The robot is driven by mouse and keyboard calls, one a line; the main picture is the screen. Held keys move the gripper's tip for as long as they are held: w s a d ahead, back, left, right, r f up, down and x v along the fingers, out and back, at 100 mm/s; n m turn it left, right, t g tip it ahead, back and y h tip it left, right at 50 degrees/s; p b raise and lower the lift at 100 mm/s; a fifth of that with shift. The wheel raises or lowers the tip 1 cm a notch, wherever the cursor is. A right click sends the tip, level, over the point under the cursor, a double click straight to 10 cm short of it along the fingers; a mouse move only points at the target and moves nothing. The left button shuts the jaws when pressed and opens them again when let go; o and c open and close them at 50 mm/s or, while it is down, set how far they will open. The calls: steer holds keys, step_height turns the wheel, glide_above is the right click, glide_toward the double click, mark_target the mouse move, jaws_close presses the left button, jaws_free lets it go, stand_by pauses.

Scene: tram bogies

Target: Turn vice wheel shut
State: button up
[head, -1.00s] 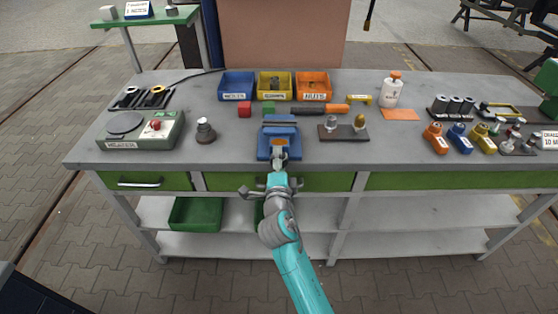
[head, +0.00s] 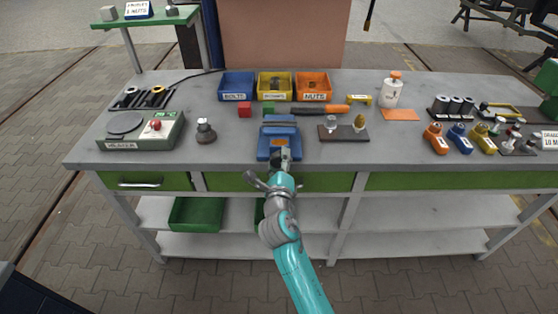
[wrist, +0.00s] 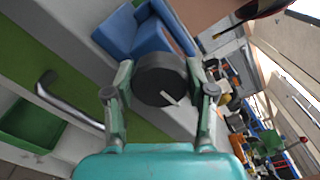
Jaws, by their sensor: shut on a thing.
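The blue vice (head: 278,134) stands at the front edge of the grey workbench in the head view. It also fills the top of the wrist view (wrist: 150,35). Its wheel is a thick black disc (wrist: 160,80) with a pale mark on its face, at the vice's near end. My gripper (head: 284,159) reaches it from the front of the bench. In the wrist view the two fingers stand on opposite sides of the wheel, shut on its rim. The wheel is mostly hidden by my gripper in the head view. I cannot tell the exact gap between the vice jaws.
A green drawer front (head: 235,181) with a handle lies below the bench edge. Red (head: 245,110) and green blocks lie behind the vice, with an orange-handled tool (head: 322,110). A dark plate with two fittings (head: 343,133) is to the right, a dark knobbed piece (head: 206,131) to the left.

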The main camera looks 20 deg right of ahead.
mark_target(279, 154)
stand_by(0.6)
steer(key=o, duration=1.2)
steer(key=shift+c, duration=0.2)
step_height(279, 154, up, 10)
